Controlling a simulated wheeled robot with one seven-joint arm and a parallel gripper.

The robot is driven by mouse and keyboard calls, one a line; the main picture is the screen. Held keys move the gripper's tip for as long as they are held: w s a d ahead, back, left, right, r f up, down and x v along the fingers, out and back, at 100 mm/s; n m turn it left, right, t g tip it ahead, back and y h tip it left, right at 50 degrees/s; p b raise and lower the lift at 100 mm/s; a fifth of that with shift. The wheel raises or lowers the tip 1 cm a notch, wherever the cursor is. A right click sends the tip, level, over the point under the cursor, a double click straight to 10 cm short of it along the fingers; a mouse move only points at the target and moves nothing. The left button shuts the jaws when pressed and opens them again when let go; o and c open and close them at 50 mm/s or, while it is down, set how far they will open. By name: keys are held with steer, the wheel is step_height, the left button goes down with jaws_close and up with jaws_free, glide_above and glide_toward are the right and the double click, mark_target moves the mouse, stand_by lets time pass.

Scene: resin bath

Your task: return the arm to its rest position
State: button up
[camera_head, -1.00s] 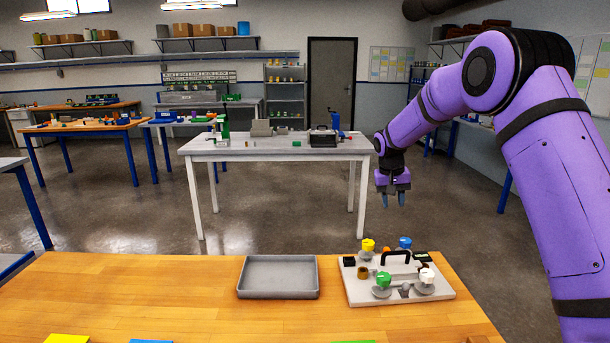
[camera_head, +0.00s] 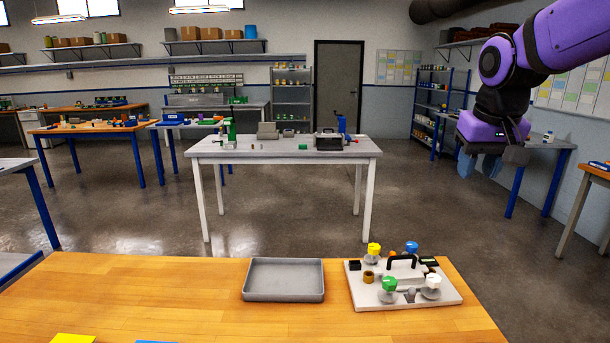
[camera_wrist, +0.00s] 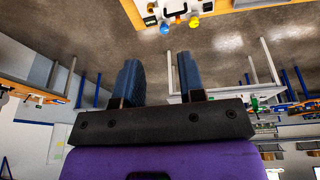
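My purple arm is at the upper right in the head view. My gripper (camera_head: 480,166) hangs fingers-down in free air, to the right of the white table and above the floor. In the wrist view its two blue fingers (camera_wrist: 160,80) stand apart with nothing between them, so it is open and empty.
A wooden bench (camera_head: 190,310) in front bears a grey tray (camera_head: 284,296) and a white fixture plate (camera_head: 452,292) with coloured knobs and a black handle. A white table (camera_head: 270,152) with tools stands beyond. A blue shelf (camera_head: 441,100) stands behind my gripper. Open floor lies between.

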steer(key=s+f+t, duration=0.2)
steer(key=s, duration=1.8)
steer(key=shift+s+f+n+y, duration=0.25)
steer(key=shift+f+n+y, duration=0.05)
steer(key=shift+f+n, duration=0.1)
